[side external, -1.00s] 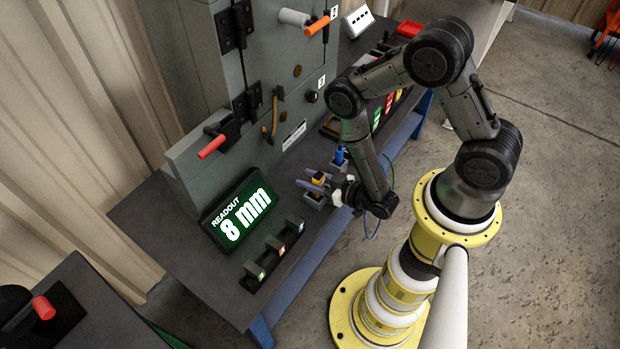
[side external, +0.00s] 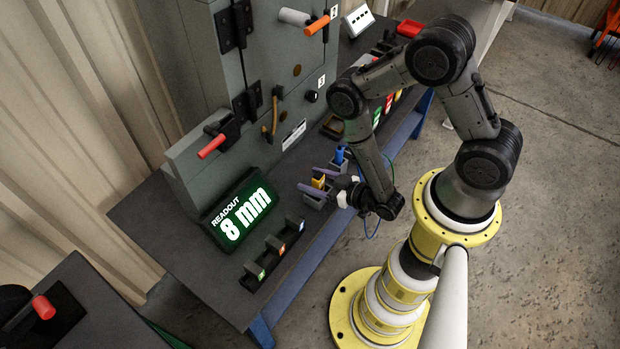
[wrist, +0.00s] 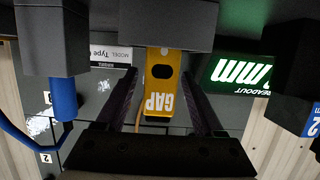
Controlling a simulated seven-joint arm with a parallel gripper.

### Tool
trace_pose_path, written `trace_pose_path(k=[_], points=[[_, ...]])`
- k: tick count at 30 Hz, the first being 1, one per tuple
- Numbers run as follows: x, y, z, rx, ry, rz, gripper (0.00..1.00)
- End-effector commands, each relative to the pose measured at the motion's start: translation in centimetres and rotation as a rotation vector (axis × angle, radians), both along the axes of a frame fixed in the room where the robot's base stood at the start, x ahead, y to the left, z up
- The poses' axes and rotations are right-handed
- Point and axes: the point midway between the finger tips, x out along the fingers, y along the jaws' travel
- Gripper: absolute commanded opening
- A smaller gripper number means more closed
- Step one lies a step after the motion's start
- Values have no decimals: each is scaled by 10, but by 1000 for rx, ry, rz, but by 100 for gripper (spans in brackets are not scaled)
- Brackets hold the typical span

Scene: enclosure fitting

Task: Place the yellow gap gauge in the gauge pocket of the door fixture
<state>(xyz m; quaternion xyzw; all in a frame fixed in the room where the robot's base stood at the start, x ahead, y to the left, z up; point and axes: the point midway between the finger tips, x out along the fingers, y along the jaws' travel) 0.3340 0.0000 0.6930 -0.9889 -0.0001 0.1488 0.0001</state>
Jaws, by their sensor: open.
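The yellow gap gauge (side external: 318,182), marked GAP, stands between the fingers of my gripper (side external: 308,178) at the bench's front edge. In the wrist view the gauge (wrist: 160,92) has its far end in a grey block (wrist: 165,25); how deep it sits is hidden. My gripper (wrist: 161,100) is open, with a finger on each side of the gauge and a visible gap to both. In the side view the grey block (side external: 313,202) shows just below the fingers. Which pocket this block is cannot be read from any label.
A blue-handled item (side external: 339,155) stands in a neighbouring block close to my gripper. A rack with several coloured-tag slots (side external: 272,250) lies to the left. The grey cabinet (side external: 270,70) with protruding handles and the lit 8 mm readout (side external: 237,215) stand behind.

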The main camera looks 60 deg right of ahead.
Motion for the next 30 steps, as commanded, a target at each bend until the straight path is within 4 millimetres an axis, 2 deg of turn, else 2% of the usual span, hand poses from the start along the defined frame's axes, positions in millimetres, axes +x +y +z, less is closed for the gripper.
trace_pose_path(k=[3,16,22,30], points=[[-16,0,10,0,-2,0,70],[-14,0,64,0,-4,0,70],[-15,0,74,0,-2,0,70],[-15,0,76,0,-2,0,70]])
